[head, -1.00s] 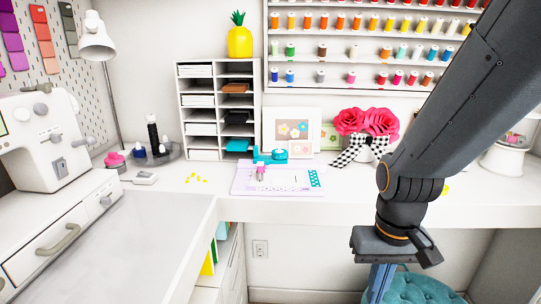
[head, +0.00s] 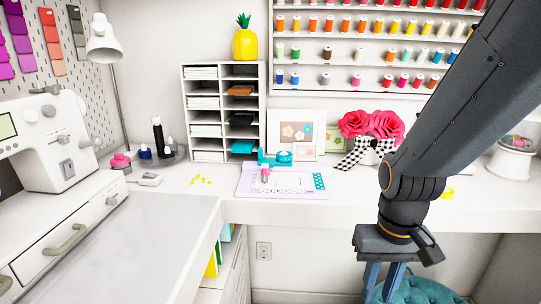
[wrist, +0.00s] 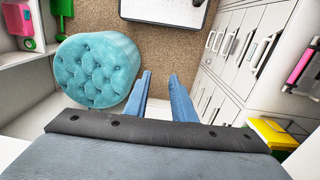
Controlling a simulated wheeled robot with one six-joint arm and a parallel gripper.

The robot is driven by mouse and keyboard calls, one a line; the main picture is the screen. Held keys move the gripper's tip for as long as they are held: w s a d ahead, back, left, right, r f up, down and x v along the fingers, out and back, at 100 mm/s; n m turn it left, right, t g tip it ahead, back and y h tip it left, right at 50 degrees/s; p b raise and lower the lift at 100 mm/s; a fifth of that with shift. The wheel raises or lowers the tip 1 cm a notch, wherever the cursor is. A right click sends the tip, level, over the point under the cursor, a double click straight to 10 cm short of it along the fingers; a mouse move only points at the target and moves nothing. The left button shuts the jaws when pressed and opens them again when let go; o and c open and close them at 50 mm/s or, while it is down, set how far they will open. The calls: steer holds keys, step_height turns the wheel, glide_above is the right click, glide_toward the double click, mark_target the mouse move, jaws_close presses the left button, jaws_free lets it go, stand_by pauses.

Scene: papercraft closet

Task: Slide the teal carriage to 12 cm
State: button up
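A pale lilac and white craft board (head: 250,190) lies on the desk at the back, with a dark line of marks and a teal patterned patch at its right end. A teal piece with a round part (head: 284,157) is at the board's back edge; I cannot tell for certain whether it is the carriage. A pink piece (head: 265,174) stands on the board's left part. Scale numbers are too small to read. My gripper (head: 382,292) hangs in front of the desk, pointing down, right of the board and apart from it. The wrist view shows its blue fingers (wrist: 160,90) apart and empty.
A paper organizer (head: 222,110) and a framed flower picture (head: 295,130) stand behind the board. Pink flowers (head: 370,125) stand to its right. A teal tufted stool (wrist: 95,70) is below. The desk edge runs between my gripper and the board.

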steer(key=shift+o, duration=0.5)
steer(key=w+a+r+p, duration=0.2)
steer(key=w+a+r, duration=0.1)
steer(key=w, duration=0.3)
steer(key=w+a+r+t+p, duration=0.1)
steer(key=w+a+r, duration=0.2)
steer(key=w, duration=0.3)
steer(key=w+a+r+t+p, duration=0.1)
steer(key=w+a+r+p, duration=0.1)
steer(key=w+r, duration=0.3)
steer(key=shift+w+a+r+p, duration=0.25)
steer(key=shift+w+a+p, duration=0.15)
steer(key=shift+w, duration=0.35)
steer(key=shift+t, duration=0.4)
steer(key=w+a+r, duration=0.1)
steer(key=w+a, duration=0.1)
steer(key=w+a+r+p, duration=0.1)
steer(key=w+a+r, duration=0.1)
steer(key=w+a+r+p, duration=0.1)
steer(key=w+a, duration=0.1)
steer(key=shift+w+r, duration=0.3)
steer(key=shift+w, duration=0.05)
steer(key=t+p, duration=0.1)
steer(key=p, duration=0.2)
glide_toward(261, 148)
steer(key=p+x, duration=0.2)
steer(key=x, duration=0.6)
steer(key=shift+f, duration=0.25)
jaws_close()
